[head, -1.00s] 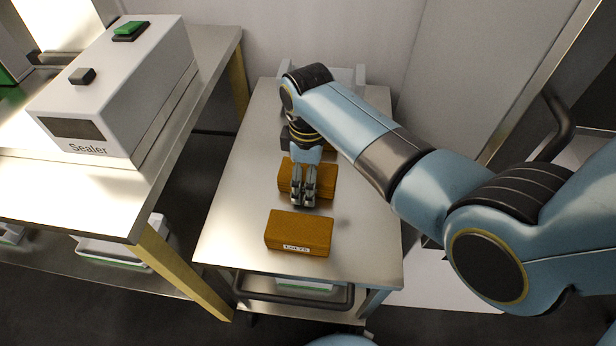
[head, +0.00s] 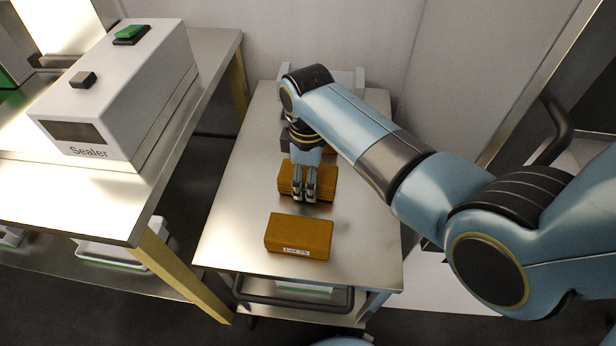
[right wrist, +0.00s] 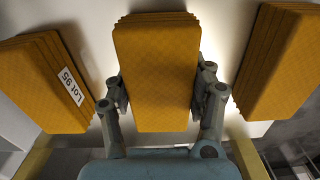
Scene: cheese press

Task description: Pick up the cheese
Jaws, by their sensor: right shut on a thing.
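An orange-brown cheese block (head: 325,182) lies on the steel cart in the head view, partly covered by my right gripper (head: 304,196). In the right wrist view the same block (right wrist: 156,50) sits between the two fingers of my right gripper (right wrist: 162,92), which touch its long sides. The gripper is shut on it. I cannot tell any gap between the block and the cart top. A third block (right wrist: 278,60) shows at the right there. My left gripper is not in view.
The steel cart top (head: 235,225) has free room left and right of the blocks. A handle bar (head: 295,300) runs along its front. A table with a white sealer (head: 110,90) stands to the left. Walls close off the back. My right arm hides the cart's far part.

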